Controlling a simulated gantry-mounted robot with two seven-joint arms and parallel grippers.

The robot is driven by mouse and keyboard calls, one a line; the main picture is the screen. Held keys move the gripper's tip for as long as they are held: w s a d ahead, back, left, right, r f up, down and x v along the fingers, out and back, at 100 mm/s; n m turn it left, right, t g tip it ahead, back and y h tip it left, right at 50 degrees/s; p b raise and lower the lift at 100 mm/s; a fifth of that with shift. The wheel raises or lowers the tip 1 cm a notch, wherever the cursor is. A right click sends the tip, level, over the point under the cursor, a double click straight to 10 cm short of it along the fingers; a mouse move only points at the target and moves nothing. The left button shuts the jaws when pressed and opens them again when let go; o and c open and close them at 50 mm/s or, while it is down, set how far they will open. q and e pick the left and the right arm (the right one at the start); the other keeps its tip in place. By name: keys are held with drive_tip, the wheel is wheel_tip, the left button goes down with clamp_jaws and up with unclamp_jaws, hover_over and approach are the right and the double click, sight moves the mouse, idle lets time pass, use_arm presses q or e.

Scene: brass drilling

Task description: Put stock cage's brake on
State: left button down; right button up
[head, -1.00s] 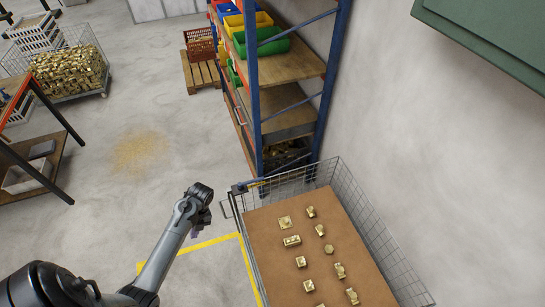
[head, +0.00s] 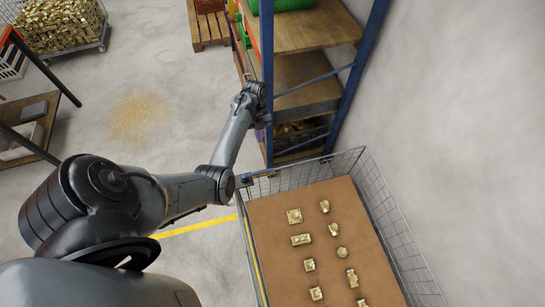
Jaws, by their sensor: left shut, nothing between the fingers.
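A wire mesh stock cage (head: 398,225) stands at the lower right, with brass parts on a brown board (head: 280,250) inside it. A small dark blue fitting (head: 244,180) sits at its far left corner; I cannot tell whether it is the brake. My left gripper (head: 264,121) is shut and empty, beyond that corner and in front of the shelving in the picture. It is small and partly hidden by its own wrist. The cage's wheels are hidden. My right gripper is not in view.
Blue-framed shelving (head: 305,85) stands right behind the cage. A wall (head: 455,120) closes off the right side. A yellow floor line (head: 195,227) runs left of the cage. Another mesh cage (head: 62,45) full of brass parts is at the far left. The floor between is open.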

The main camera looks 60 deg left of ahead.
sight(258, 174)
use_arm(q)
drive_tip(key=shift+w+d+r, duration=0.1)
drive_tip(key=shift+w+r, duration=0.15)
drive_tip(key=shift+w, duration=0.3)
drive_tip(key=shift+w+d+r, duration=0.1)
drive_tip(key=shift+w+r, duration=0.1)
drive_tip(key=shift+w, duration=0.3)
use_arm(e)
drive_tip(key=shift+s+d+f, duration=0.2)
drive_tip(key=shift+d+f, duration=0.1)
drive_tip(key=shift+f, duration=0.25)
use_arm(q)
drive_tip(key=shift+f, duration=0.15)
drive_tip(key=s+d+f, duration=0.2)
drive_tip(key=d+f, duration=0.4)
drive_tip(key=f, duration=0.4)
drive_tip(key=shift+d, duration=0.25)
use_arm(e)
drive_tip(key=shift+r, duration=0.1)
